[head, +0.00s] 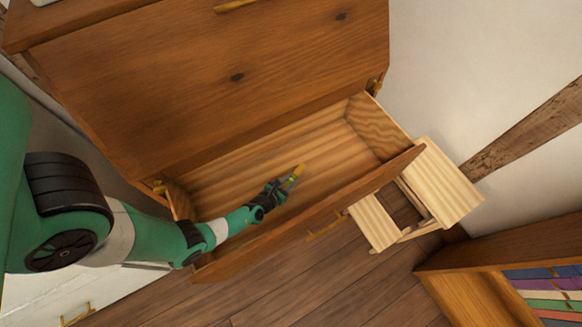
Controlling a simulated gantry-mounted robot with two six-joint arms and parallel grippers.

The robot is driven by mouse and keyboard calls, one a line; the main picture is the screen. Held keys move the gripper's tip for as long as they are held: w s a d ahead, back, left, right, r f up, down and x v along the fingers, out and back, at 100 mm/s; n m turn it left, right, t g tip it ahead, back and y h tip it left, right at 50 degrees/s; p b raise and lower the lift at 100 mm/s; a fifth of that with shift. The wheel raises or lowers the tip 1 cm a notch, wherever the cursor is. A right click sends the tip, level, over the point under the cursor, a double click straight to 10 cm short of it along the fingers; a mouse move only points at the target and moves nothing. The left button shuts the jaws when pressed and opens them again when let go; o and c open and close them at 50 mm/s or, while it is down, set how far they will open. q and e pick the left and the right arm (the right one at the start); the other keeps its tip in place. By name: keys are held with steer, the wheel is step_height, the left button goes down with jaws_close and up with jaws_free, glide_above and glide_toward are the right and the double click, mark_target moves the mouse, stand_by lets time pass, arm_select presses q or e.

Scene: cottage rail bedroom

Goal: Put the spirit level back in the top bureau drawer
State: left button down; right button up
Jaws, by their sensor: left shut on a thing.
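The bureau (200,80) stands at the upper left with its top drawer (335,141) pulled open. The drawer's bare wooden inside shows and looks empty apart from my gripper over it. My left gripper (285,186) is shut on the spirit level (294,177), a small yellow bar with a greenish part. The level is over the open drawer, around its middle, tilted in the picture. I cannot tell whether it touches the drawer floor. The gripper hides part of the level. My right gripper is not in view.
A light wooden stool (450,187) stands close to the drawer's right front corner. A bookshelf (470,290) with colourful books is at the lower right. A white cabinet (50,300) is at the lower left. Bare floor (330,290) lies in front.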

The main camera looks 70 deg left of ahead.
arm_select(q)
steer(key=shift+f, duration=0.15)
steer(key=c, duration=0.7)
jaws_free()
steer(key=shift+r, duration=0.4)
steer(key=p+v, duration=0.6)
steer(key=v, duration=0.4)
steer(key=shift+s+d+r, duration=0.2)
steer(key=shift+d, duration=0.1)
steer(key=shift+s+d+r+p, duration=0.1)
steer(key=shift+s+d+p, duration=0.1)
steer(key=shift+s+p, duration=0.25)
